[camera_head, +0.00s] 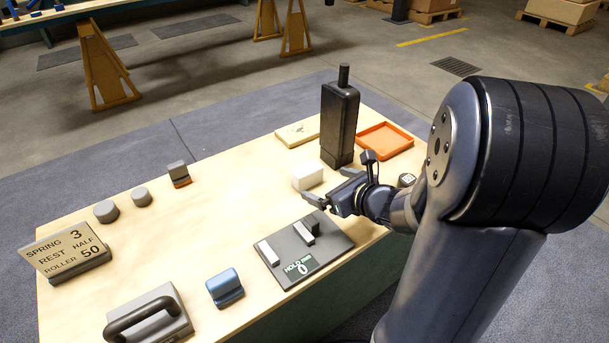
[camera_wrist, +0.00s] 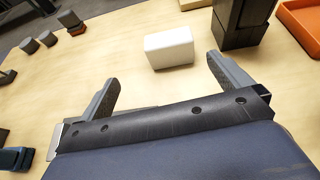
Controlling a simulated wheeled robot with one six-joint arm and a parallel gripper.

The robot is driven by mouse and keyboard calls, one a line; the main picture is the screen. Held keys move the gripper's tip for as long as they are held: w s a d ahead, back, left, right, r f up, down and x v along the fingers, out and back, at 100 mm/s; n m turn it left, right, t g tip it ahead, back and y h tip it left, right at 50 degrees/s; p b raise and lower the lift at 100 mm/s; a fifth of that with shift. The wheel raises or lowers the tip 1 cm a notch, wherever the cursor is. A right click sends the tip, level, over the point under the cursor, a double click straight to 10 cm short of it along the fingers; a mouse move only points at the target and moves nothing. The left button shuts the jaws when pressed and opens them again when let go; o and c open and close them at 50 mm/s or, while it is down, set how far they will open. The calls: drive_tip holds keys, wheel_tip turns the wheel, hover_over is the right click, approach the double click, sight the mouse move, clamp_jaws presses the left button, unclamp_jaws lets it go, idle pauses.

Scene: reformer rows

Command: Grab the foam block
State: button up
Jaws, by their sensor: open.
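In the wrist view the white block (camera_wrist: 169,48) sits just beyond and between the two fingertips, nearer the right one. My gripper (camera_head: 328,186) is low over the table on the near side of the block. In the wrist view my gripper (camera_wrist: 162,68) has its fingers wide apart with nothing between them. I see no contact with the block.
The tall dark object (camera_head: 340,125) and an orange tray (camera_head: 362,147) stand behind the block. A grey board (camera_head: 335,250) with small blocks lies in front. A light board (camera_head: 290,136) is further back.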

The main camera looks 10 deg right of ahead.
sight(312, 174)
drive_tip(key=shift+m+t+h, duration=0.3)
drive_tip(key=shift+m, duration=0.2)
drive_tip(key=x, duration=0.2)
drive_tip(key=d+b+x, duration=0.1)
drive_tip(key=x, duration=0.2)
drive_tip(key=shift+w+f, duration=0.1)
drive_tip(key=shift+w, duration=0.2)
drive_tip(key=shift+b+x, duration=1.15)
drive_tip(key=shift+x, duration=1.85)
drive_tip(key=shift+s, duration=0.1)
drive_tip(key=shift+c, duration=0.4)
drive_tip(key=c, duration=1)
drive_tip(key=shift+o, duration=0.2)
